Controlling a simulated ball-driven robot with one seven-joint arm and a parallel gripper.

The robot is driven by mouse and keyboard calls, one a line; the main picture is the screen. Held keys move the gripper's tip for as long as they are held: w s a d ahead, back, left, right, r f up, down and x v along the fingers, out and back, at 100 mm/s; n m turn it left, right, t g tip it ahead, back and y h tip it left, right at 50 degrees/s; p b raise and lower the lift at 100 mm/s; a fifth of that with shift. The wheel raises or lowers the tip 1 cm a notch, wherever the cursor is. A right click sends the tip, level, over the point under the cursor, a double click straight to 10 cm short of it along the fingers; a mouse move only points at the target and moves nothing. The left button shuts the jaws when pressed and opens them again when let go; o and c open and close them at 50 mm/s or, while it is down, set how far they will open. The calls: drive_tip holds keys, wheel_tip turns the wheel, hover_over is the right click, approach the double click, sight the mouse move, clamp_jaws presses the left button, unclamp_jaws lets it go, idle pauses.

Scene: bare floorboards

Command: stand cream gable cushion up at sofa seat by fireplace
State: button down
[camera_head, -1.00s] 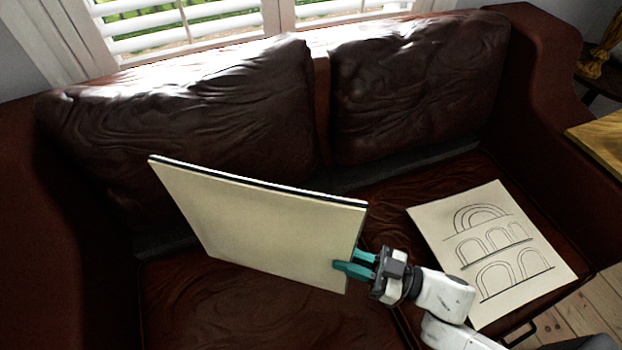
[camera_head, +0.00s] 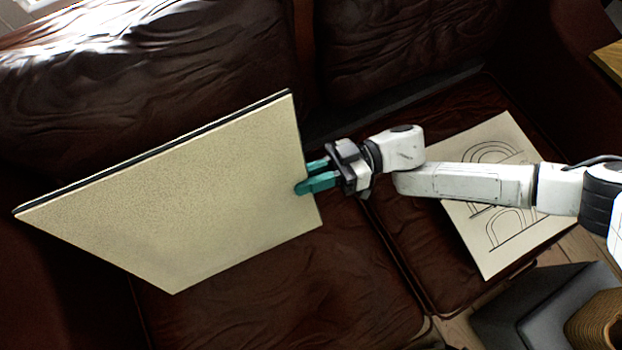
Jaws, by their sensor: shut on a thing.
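A flat cream panel (camera_head: 180,190) with a dark back edge, which appears to be the cream gable cushion, is held on edge above the left sofa seat (camera_head: 300,285). Its plain cream face is toward me and its top edge slopes down to the left. My gripper (camera_head: 312,180), with teal fingers, is shut on the panel's right edge. Whether the lower edge touches the seat is unclear. A second cream panel (camera_head: 490,255) with arch drawings lies flat on the right seat, partly hidden under my arm.
Two dark brown leather back cushions (camera_head: 400,50) line the sofa back. A grey box-like object (camera_head: 530,300) and a ribbed tan round object (camera_head: 598,325) are at the lower right. A wooden surface (camera_head: 608,65) shows at the right edge.

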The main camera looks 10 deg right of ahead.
drive_tip(key=w+a+f+b, duration=0.1)
drive_tip(key=w+f+b, duration=0.3)
drive_tip(key=f+b, duration=0.3)
drive_tip(key=shift+w+a+f+b, duration=0.15)
drive_tip(key=shift+w+f+b, duration=0.15)
drive_tip(key=shift+b, duration=0.25)
drive_tip(key=shift+r, duration=0.1)
drive_tip(key=c, duration=1)
unclamp_jaws()
drive_tip(key=shift+o, duration=0.2)
drive_tip(key=w+d, duration=0.1)
drive_tip(key=d, duration=0.9)
drive_tip(key=shift+w+d+f, duration=0.3)
drive_tip(key=shift+d+f, duration=0.05)
drive_tip(key=shift+f, duration=0.1)
